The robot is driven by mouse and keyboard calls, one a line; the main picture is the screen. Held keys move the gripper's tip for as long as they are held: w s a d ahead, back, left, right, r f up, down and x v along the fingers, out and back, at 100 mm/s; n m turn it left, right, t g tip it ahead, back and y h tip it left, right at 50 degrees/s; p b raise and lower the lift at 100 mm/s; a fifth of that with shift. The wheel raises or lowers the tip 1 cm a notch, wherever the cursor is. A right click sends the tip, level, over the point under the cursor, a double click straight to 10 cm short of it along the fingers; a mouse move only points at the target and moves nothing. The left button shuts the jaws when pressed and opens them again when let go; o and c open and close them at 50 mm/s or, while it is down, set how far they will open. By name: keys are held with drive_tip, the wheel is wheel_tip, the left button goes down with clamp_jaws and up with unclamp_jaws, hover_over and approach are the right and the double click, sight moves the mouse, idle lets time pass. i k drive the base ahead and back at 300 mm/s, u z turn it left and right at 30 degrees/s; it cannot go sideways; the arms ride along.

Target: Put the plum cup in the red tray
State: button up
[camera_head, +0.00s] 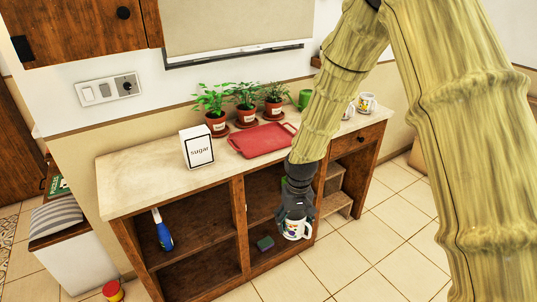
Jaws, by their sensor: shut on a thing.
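The red tray (262,140) lies flat and empty on the counter top, behind my gripper and to its left. My gripper (294,213) is in front of the shelving, below counter height, and is shut on a white mug (296,230) with a small coloured print. The print is too small to tell whether it shows plums. Two more printed white mugs stand on the counter at the right: one (367,103) is in clear view, the other (349,111) is partly hidden by my arm.
A sugar box (197,147) stands left of the tray. Several potted plants (246,104) stand behind it. The open shelves hold a blue-handled item (163,232) and a dark green block (265,243). The counter's left end (125,187) is clear.

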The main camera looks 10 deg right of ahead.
sight(277, 138)
drive_tip(key=k, duration=0.4)
drive_tip(key=z, duration=1.8)
drive_tip(key=i, duration=1.45)
drive_tip(key=u, duration=1.7)
